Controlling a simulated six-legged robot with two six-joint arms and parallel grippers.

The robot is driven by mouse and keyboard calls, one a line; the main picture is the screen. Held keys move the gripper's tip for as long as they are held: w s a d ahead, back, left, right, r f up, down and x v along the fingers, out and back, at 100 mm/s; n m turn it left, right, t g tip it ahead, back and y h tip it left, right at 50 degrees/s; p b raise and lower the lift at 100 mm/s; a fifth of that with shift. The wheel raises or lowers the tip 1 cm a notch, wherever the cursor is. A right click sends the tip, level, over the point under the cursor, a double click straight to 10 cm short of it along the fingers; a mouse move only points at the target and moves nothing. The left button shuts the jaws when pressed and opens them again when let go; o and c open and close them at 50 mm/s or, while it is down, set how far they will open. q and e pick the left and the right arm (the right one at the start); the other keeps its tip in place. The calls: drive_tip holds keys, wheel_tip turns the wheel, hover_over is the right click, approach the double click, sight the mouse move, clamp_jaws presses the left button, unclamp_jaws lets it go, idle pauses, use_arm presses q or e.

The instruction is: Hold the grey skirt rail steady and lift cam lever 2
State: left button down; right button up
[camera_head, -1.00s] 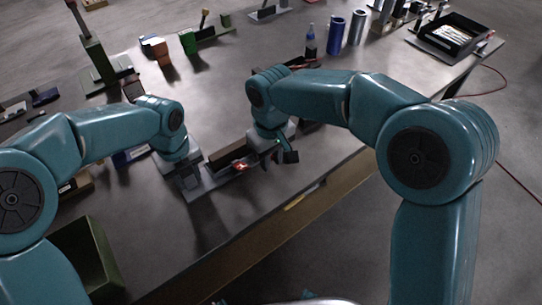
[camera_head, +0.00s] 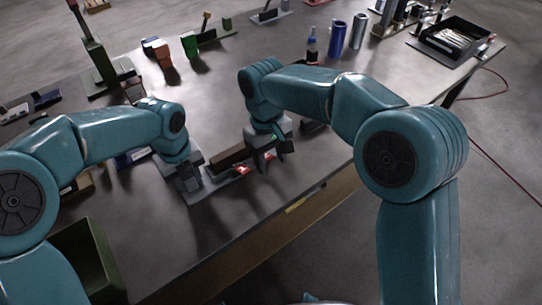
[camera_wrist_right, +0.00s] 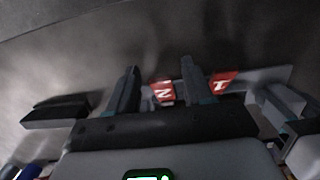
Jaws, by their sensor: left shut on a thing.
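The grey skirt rail (camera_head: 216,181) lies near the table's front edge; part of it shows in the right wrist view (camera_wrist_right: 268,74). My left gripper (camera_head: 190,194) is shut on its left end. Cam lever 2, with a red tag marked 2 (camera_wrist_right: 163,93), shows between the fingers of my right gripper (camera_wrist_right: 160,72). Those fingers are open, and I cannot tell whether they touch the lever. A red tag marked 1 (camera_wrist_right: 222,82) is outside the fingers, to the right. In the head view, my right gripper (camera_head: 270,160) hangs over the rail's right part and hides some of it.
A dark brown bar (camera_head: 229,157) lies just behind the rail. A green bin (camera_head: 85,255) stands at the front left. Blue and grey cylinders (camera_head: 338,35), a bottle (camera_head: 312,48) and a black tray (camera_head: 455,38) stand further back. The table middle is clear.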

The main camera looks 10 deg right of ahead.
sight(267, 156)
drive_tip(key=shift+r, duration=0.15)
wheel_tip(267, 156, up, 12)
drive_tip(key=w, duration=0.1)
drive_tip(key=shift+w+a+f, duration=0.15)
drive_tip(key=shift+a+f, duration=0.05)
drive_tip(key=shift+a, duration=0.15)
use_arm(q)
drive_tip(key=c, duration=0.6)
unclamp_jaws()
drive_tip(key=shift+c, duration=0.2)
